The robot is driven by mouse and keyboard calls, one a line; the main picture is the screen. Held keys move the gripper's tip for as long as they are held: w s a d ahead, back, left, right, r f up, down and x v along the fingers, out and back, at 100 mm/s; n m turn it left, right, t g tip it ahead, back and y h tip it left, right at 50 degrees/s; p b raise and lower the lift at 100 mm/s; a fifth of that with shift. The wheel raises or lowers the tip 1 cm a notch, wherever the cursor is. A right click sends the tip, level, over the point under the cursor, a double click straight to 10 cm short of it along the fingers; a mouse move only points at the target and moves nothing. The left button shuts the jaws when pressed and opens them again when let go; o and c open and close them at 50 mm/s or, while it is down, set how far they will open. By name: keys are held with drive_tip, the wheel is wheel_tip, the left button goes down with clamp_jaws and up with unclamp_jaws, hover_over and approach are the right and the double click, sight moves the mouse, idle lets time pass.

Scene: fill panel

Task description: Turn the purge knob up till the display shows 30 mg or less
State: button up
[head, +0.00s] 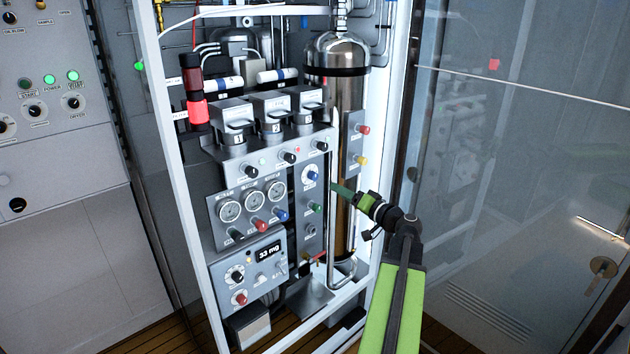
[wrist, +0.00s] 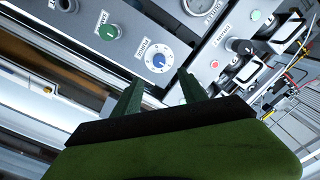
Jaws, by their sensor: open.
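The purge knob (head: 311,174) is a small blue knob on a white marked dial, on the narrow grey panel right of the gauges. In the wrist view the blue knob (wrist: 158,61) sits just beyond and between the tips of my open gripper (wrist: 160,84), apart from them. In the head view my gripper (head: 337,188) reaches in from the right, its green fingers close to the panel beside the dial. The display (head: 268,250) at the lower left of the rack reads 33 mg.
A green knob (head: 315,208) sits below the purge dial; it also shows in the wrist view (wrist: 107,32). Three gauges (head: 252,200) and red and blue knobs lie to the left. A steel cylinder (head: 338,110) and the white rack frame (head: 385,120) stand close on the right.

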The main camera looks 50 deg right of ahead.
sight(315, 178)
drive_tip(key=w, duration=0.8)
drive_tip(key=w+d, duration=0.1)
drive_tip(key=w, duration=0.3)
drive_tip(key=shift+w, duration=0.35)
